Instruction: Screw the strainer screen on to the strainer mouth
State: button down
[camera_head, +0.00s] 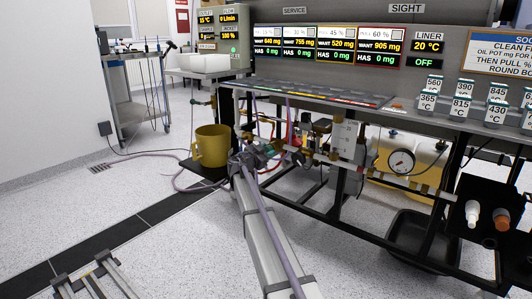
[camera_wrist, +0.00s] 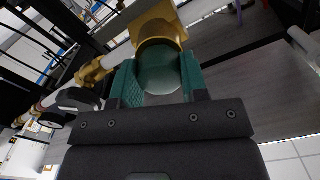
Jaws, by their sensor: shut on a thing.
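In the wrist view my gripper (camera_wrist: 160,62) has its two teal fingers closed on the sides of a round, pale greenish piece, which I take to be the strainer screen (camera_wrist: 160,82). Just beyond it is a round brass mouth (camera_wrist: 158,32), apparently the strainer mouth. The piece lines up with this mouth and overlaps it in the picture. I cannot tell whether they touch or whether any thread is engaged. In the head view my gripper (camera_head: 266,151) is at the pipework under the console's left part; the screen is too small to make out there.
A yellow mug (camera_head: 211,146) stands on a low dark shelf left of my gripper. Pipes, valves and a gauge (camera_head: 401,161) run along the black frame to the right. A black tub (camera_head: 422,238) is on the floor. The floor at left is mostly open, with a cable across it.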

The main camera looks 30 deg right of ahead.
jog(key=m, duration=0.5)
jog(key=shift+d, duration=0.15)
jog(key=m, duration=0.3)
jog(key=shift+m, duration=0.3)
jog(key=m, duration=0.2)
jog(key=shift+m, duration=0.4)
jog(key=c, duration=0.6)
grip_release()
jog(key=shift+o, duration=0.2)
jog(key=shift+v, duration=1.25)
